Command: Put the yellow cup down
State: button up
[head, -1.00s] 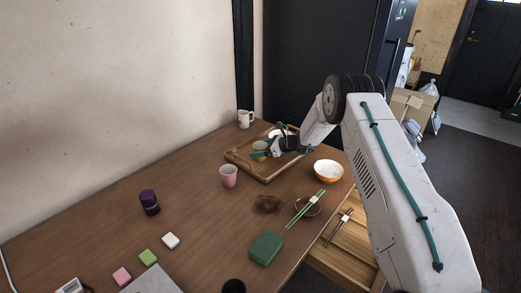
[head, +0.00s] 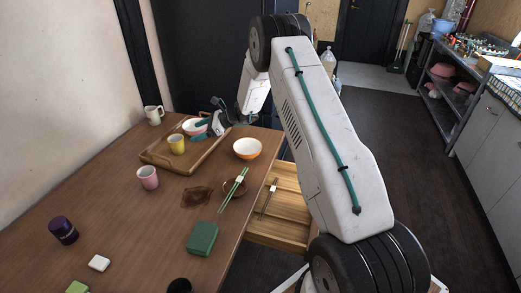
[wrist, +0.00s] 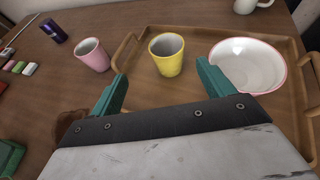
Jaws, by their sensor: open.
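The yellow cup (head: 176,144) stands upright on the wooden tray (head: 185,168) at the far end of the table. In the wrist view, the yellow cup (wrist: 167,56) stands just beyond the fingertips, between their lines, with its open top showing. My gripper (head: 200,129) is at the right of the cup, low over the tray. In the wrist view, my gripper (wrist: 161,76) has its two green fingers spread wide with nothing between them. The fingers look apart from the cup.
A white bowl with a pink rim (wrist: 248,66) sits on the tray beside the right finger. A pink cup (head: 148,177) stands left of the tray, a white mug (head: 154,115) behind it. An orange-white bowl (head: 247,148) and green chopsticks (head: 233,190) lie nearer. An open drawer (head: 283,215) juts out at right.

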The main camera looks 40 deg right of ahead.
jog(key=s+a+r+n+g+h, duration=0.15)
jog(key=s+a+r+n, duration=0.25)
jog(key=s+r, duration=0.4)
jog(key=s+a+r+n+g, duration=0.3)
jog(key=s+r+n, duration=0.2)
jog(key=s+r, duration=0.25)
jog(key=s+a+r+n+g+h, duration=0.1)
jog(key=s+a+r+n+g, duration=0.1)
jog(key=s+a+r+n, duration=0.4)
jog(key=s+d+r+n+h, duration=0.1)
jog(key=s+d+n+h, duration=0.1)
jog(key=s, duration=0.9)
jog(key=s+d+r+n+h, duration=0.1)
jog(key=s+d+n+h, duration=0.2)
jog(key=s, duration=0.8)
jog(key=s+d+r+n+h, duration=0.2)
jog(key=s+n+h, duration=0.1)
jog(key=s, duration=0.9)
jog(key=shift+d+n+h, duration=0.35)
jog(key=shift+n, duration=0.45)
